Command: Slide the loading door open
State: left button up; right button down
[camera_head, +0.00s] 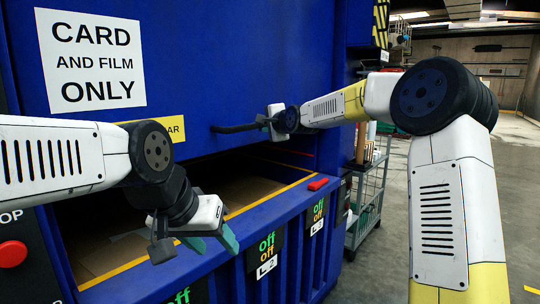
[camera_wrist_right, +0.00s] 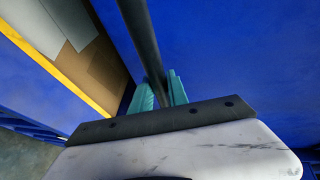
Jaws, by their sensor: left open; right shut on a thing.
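The loading door (camera_head: 240,60) is the large blue panel of the machine, with a white "CARD AND FILM ONLY" sign (camera_head: 90,60). Below its lower edge is a dark opening with brown card inside (camera_head: 245,190). A dark horizontal bar handle (camera_head: 235,128) is fixed low on the door. My right gripper (camera_head: 272,122) is at the bar's right part. In the right wrist view its teal fingers (camera_wrist_right: 158,92) are shut around the dark bar (camera_wrist_right: 140,35). My left gripper (camera_head: 205,240) is open and empty, in front of the opening near the yellow-edged sill.
The blue sill has a yellow edge (camera_head: 270,197) and a red piece (camera_head: 318,184) on it. A red button (camera_head: 12,254) is at the far left. A wire cart (camera_head: 370,195) stands right of the machine. The floor at the right is clear.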

notch_tip(320, 180, up, 16)
jog(key=shift+r, duration=0.25)
jog(key=c, duration=1.3)
grip_release()
jog(key=shift+f, duration=0.15)
jog(key=shift+f, duration=0.1)
jog(key=v, duration=0.7)
jog(key=shift+s+d, duration=0.15)
jog(key=shift+s, duration=0.2)
